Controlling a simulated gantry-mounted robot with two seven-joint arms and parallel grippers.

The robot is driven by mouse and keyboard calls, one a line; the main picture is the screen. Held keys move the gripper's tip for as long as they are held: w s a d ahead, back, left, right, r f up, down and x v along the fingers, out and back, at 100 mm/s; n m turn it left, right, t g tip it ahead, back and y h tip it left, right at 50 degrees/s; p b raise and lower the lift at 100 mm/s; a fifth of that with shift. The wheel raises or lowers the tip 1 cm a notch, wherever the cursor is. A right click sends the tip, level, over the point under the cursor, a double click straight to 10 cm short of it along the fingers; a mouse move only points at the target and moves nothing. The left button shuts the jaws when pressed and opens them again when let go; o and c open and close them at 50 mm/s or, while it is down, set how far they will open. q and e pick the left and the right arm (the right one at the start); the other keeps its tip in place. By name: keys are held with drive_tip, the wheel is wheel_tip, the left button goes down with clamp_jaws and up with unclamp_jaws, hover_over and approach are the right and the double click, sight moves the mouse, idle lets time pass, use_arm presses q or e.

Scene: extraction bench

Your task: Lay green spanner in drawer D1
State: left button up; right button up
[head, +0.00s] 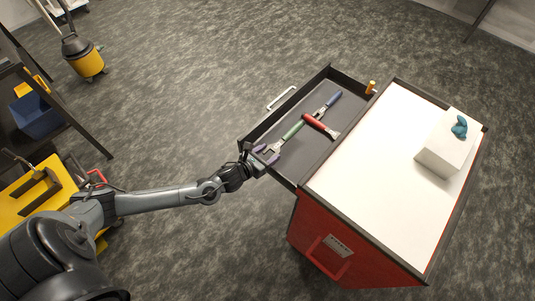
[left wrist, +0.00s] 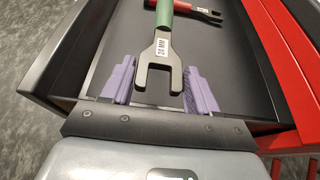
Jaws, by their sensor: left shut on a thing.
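The open drawer (head: 290,115) extends from the left side of the red cabinet; I cannot read a D1 mark on it. The green spanner (head: 292,131) is over the drawer's near end, its grey open jaw toward my left gripper (head: 267,154). In the left wrist view, the purple fingers (left wrist: 158,88) are on either side of the green spanner's jaw (left wrist: 160,72), marked 24 MM. My left gripper is shut on the green spanner. I cannot tell whether the spanner touches the drawer floor. My right gripper is not in view.
A red spanner (head: 320,125) and a blue spanner (head: 326,104) lie farther along the drawer. The white cabinet top (head: 375,165) carries a white block (head: 443,150) with a teal object (head: 459,127). An orange cylinder (head: 370,87) stands at the drawer's far corner.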

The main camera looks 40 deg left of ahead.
use_arm(q)
drive_tip(key=shift+f+b, duration=0.3)
drive_tip(key=shift+f, duration=0.1)
drive_tip(key=shift+f, duration=0.1)
drive_tip(key=o, duration=1.2)
